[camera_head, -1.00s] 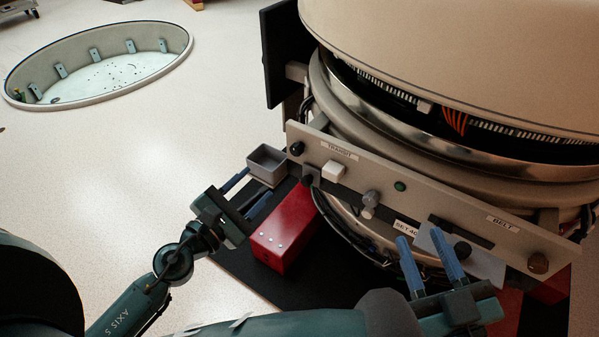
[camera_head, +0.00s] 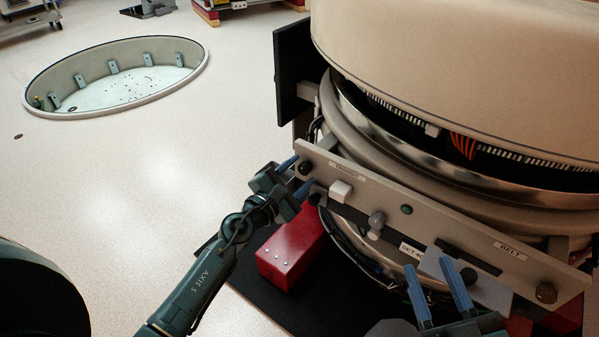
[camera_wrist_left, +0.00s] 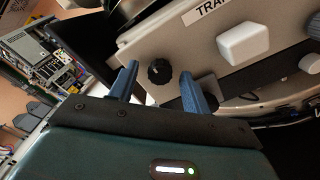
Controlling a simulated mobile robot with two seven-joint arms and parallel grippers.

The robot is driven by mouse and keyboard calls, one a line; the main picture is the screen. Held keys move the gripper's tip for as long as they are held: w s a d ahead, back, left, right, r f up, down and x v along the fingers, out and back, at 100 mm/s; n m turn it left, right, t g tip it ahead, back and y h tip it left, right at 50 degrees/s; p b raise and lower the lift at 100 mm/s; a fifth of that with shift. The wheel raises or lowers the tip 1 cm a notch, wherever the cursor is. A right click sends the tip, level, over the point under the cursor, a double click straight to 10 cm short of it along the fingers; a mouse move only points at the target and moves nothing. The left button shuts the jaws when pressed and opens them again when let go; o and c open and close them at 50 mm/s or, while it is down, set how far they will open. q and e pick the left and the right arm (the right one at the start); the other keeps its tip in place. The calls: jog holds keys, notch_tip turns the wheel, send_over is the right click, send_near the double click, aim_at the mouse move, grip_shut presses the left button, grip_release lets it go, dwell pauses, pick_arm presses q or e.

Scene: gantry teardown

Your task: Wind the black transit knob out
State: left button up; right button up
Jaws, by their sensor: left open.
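The black transit knob (camera_head: 305,168) sits at the left end of the beige panel (camera_head: 395,214), by the TRANSIT label (camera_head: 347,171). In the left wrist view the knob (camera_wrist_left: 159,71) is round and ribbed, seated against the panel. My left gripper (camera_head: 297,176) is open in front of the panel's left end. In its wrist view, the blue fingers (camera_wrist_left: 160,80) stand apart, one to each side of the knob, with gaps visible. My right gripper (camera_head: 430,268) is open, with its blue fingers apart, near the panel's lower right part.
A large cream ring housing (camera_head: 460,70) overhangs. Open floor lies left, with a round pit (camera_head: 120,80).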

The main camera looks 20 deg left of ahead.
pick_arm(q)
jog(key=shift+w+d, duration=0.1)
jog(key=shift+w, duration=0.2)
jog(key=shift+c, duration=0.5)
jog(key=c, duration=0.9)
